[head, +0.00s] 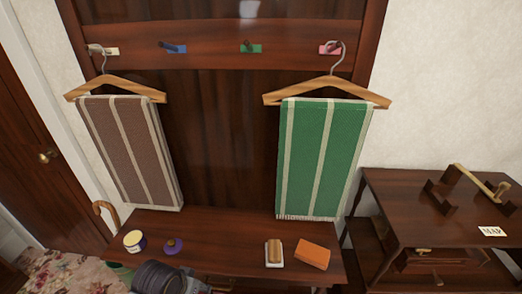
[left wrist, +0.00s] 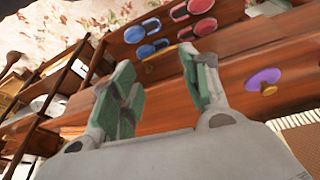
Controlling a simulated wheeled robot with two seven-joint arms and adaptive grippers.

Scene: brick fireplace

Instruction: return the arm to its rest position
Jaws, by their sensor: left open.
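My left gripper (left wrist: 158,68) is open in the left wrist view, with green pads on its two fingers and nothing between them. In the head view, a dark ribbed part of my left arm shows at the bottom edge, in front of the bench (head: 225,240); its fingertips cannot be made out there. My right gripper is in neither view. A green striped towel (head: 325,160) hangs on a wooden hanger (head: 285,94) from the pink peg. A brown striped towel (head: 128,150) hangs on another hanger (head: 148,90) from the cream peg.
On the bench are a jar (head: 134,241), a purple item (head: 173,246), a brush (head: 274,253) and an orange block (head: 312,255). A dark side table (head: 410,190) stands right, a cane (head: 104,212) left. Blue and green pegs (head: 250,48) are empty.

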